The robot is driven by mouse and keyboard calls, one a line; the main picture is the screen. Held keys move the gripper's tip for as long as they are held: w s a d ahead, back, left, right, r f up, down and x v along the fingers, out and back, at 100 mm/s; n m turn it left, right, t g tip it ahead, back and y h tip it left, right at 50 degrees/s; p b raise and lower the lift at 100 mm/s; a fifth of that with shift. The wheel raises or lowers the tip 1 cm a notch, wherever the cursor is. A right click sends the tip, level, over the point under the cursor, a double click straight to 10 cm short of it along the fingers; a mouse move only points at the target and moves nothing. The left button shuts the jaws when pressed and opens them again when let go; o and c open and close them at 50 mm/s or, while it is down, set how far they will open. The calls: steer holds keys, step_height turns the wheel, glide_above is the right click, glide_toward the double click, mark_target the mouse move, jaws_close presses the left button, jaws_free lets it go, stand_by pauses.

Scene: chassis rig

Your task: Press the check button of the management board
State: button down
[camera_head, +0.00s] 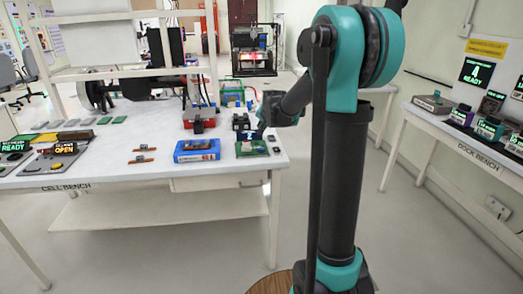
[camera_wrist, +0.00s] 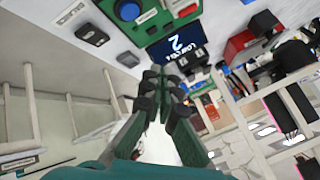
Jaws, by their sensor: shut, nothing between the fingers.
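In the wrist view, a green board (camera_wrist: 152,22) with a round blue button (camera_wrist: 129,11) lies at the top edge, partly cut off. I take it to be the management board, but no readable label confirms this. A small dark display (camera_wrist: 178,43) showing "2" is beside it. My gripper (camera_wrist: 172,76) is shut and empty; its fingertips appear below the display, apart from the button. In the head view, my gripper (camera_head: 259,132) is small and partly hidden by its wrist, over the right end of the cell bench near a green board (camera_head: 246,153).
The cell bench (camera_head: 110,175) also holds a blue box (camera_head: 197,150), a red-based device (camera_head: 200,120) and a dark block (camera_head: 241,122) near my gripper. The dock bench (camera_head: 440,122) stands at the right.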

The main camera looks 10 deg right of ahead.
mark_target(262, 150)
steer(key=shift+f, duration=3.7)
steer(key=shift+f, duration=0.4)
steer(key=shift+f, duration=0.45)
steer(key=shift+r, duration=0.85)
steer(key=shift+r, duration=2.5)
